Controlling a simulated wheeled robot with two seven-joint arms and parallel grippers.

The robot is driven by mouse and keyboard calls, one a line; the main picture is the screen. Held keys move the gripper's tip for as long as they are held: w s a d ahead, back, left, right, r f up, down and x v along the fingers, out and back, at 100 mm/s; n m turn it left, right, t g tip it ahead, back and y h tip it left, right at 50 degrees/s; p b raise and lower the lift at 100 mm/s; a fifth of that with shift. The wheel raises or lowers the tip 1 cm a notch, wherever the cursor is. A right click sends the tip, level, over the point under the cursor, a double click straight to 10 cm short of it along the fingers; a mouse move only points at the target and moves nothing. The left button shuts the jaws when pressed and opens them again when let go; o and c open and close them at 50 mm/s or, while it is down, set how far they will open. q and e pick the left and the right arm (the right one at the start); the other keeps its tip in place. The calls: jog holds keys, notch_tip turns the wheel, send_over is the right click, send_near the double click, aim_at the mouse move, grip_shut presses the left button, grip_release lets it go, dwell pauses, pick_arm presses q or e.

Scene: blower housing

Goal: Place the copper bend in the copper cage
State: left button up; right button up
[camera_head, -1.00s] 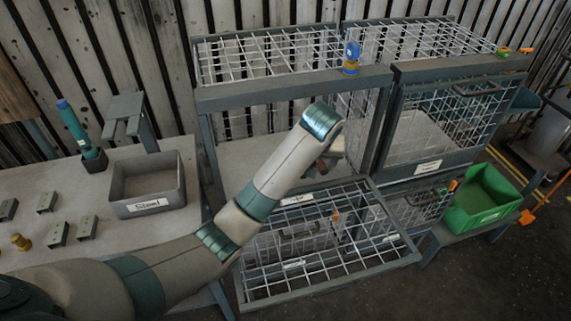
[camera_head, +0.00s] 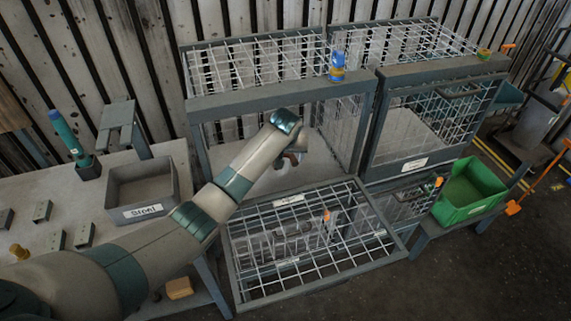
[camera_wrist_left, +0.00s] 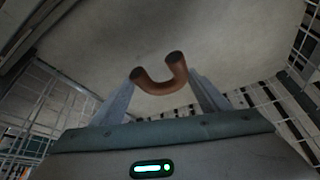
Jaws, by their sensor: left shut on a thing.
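The copper bend (camera_wrist_left: 165,87) is a brown U-shaped tube. In the left wrist view my left gripper (camera_wrist_left: 163,80) is shut on it, with the curve between the fingers and both ends pointing away. In the head view my left gripper (camera_head: 290,159) is partly hidden by its own arm and sits inside the open left wire cage (camera_head: 285,93), above its pale floor. The cage's front door (camera_head: 262,292) is folded down and carries a label too small to read. My right gripper is not in view.
A closed wire cage (camera_head: 425,75) stands to the right, with a green bin (camera_head: 472,196) below it. A blue and yellow object (camera_head: 337,66) stands on the top front beam. A grey bin (camera_head: 145,212) and several brackets lie on the left table (camera_head: 75,205).

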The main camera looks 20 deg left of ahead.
pick_arm(q)
jog(key=shift+f+p, duration=0.3)
notch_tip(320, 180, down, 2)
jog(key=shift+p, duration=0.5)
jog(key=shift+f, duration=0.65)
jog(key=shift+f, duration=0.1)
jog(key=o, duration=1.2)
jog(key=shift+c, duration=0.2)
